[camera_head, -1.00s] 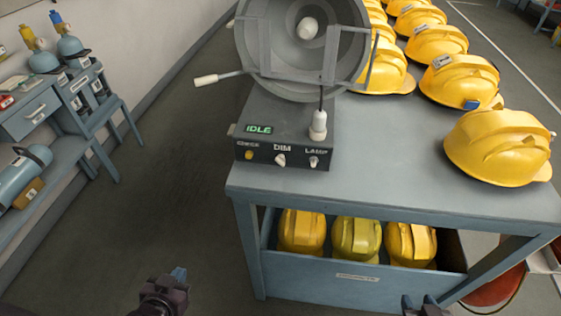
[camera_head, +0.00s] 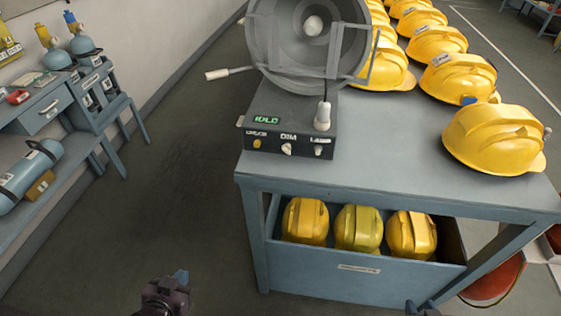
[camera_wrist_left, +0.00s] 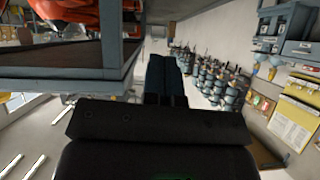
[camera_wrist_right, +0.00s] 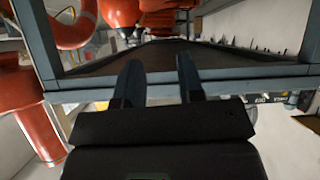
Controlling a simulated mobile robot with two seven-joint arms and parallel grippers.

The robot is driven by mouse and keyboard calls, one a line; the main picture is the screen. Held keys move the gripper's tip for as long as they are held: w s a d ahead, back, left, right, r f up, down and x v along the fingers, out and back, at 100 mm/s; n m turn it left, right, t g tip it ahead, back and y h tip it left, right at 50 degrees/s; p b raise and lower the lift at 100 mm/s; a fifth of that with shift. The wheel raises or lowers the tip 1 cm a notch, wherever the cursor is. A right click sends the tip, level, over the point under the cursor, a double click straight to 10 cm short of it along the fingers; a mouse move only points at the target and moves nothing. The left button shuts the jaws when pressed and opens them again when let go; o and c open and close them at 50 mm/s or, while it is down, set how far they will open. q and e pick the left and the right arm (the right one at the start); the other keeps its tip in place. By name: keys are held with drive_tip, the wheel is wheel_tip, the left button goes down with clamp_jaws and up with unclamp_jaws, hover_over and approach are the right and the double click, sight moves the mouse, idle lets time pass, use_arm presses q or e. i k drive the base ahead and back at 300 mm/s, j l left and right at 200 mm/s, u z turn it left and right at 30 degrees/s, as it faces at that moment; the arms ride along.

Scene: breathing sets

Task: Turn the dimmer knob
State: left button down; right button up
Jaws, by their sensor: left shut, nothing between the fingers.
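The dimmer knob (camera_head: 287,149) is a small pale knob under the label DIM, on the front of a dark control box (camera_head: 262,129). A yellow button (camera_head: 257,143) is to its left and a LAMP switch (camera_head: 319,151) to its right. A green IDLE display is on top of the box. My left gripper (camera_head: 181,277) is low and left of the bench, well apart from the knob; its fingers are together and empty in the left wrist view (camera_wrist_left: 165,75). My right gripper (camera_head: 424,308) is at the bottom edge, mostly cut off; the right wrist view shows its fingers apart and empty (camera_wrist_right: 158,68).
A big round grey lamp (camera_head: 310,40) with a side handle (camera_head: 218,74) stands behind the box. Yellow helmets (camera_head: 497,140) line the bench (camera_head: 400,176); more lie in the bin (camera_head: 330,262) below. A side bench with cylinders (camera_head: 30,176) is at left. Floor between is clear.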

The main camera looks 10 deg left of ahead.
sight(286, 148)
drive_tip(key=k+z, duration=0.25)
drive_tip(key=k+l+z, duration=0.1)
drive_tip(key=z, duration=0.2)
drive_tip(key=j+z, duration=0.2)
drive_tip(key=z, duration=0.25)
drive_tip(key=j+z, duration=0.15)
drive_tip(key=z, duration=0.25)
drive_tip(key=j, duration=2)
drive_tip(key=k+j, duration=0.1)
drive_tip(key=j, duration=1.9)
